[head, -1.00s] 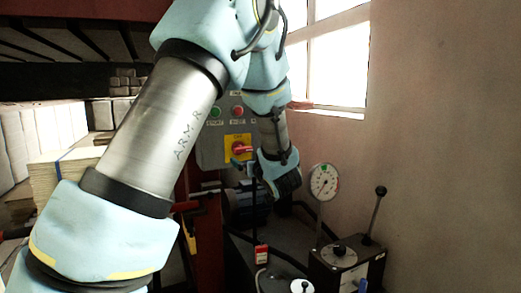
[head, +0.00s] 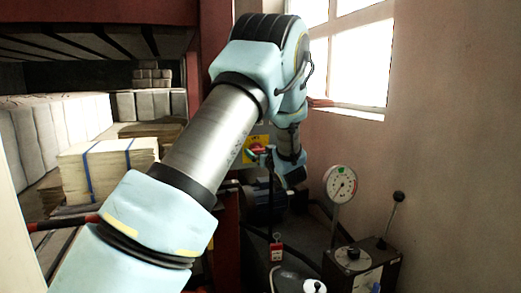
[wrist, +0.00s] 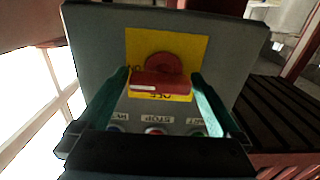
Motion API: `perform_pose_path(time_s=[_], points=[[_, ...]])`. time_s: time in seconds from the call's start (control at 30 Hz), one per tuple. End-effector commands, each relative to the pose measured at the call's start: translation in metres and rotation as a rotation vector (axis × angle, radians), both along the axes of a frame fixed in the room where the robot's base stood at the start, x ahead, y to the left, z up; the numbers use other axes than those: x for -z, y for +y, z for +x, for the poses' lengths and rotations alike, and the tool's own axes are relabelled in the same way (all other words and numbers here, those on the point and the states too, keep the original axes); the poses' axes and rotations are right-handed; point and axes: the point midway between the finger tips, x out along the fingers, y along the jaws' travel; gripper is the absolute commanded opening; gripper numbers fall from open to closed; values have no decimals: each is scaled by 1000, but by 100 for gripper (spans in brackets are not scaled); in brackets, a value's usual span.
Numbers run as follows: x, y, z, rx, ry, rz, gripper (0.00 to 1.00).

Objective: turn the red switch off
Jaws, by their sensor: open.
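The red switch (wrist: 160,82) is a rotary knob with a bar handle on a yellow plate (wrist: 190,45), on the front of a grey control box (wrist: 95,35). In the wrist view the handle lies across the picture, and the labels appear upside down. My gripper (wrist: 160,75) is open, with one teal finger on each side of the handle; I cannot tell whether either touches it. In the head view my arm hides most of the box; a bit of the red switch (head: 256,147) and yellow plate (head: 262,139) shows beside my gripper (head: 264,153).
Push buttons sit on the box near my gripper's base in the wrist view. In the head view a round gauge (head: 341,184) and a lever box (head: 385,262) stand at the right by the wall. Strapped stacks (head: 108,170) lie at the left, beside a red frame (head: 216,40).

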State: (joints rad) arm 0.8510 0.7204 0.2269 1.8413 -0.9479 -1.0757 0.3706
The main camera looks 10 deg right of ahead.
Motion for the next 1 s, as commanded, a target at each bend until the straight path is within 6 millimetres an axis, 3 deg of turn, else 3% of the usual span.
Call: perform_pose_path(time_s=[0.27,0.87,1.0], points=[[0,0,1,0,0,0,99],[0,0,1,0,0,0,31],[0,0,1,0,-1,-4,29]])
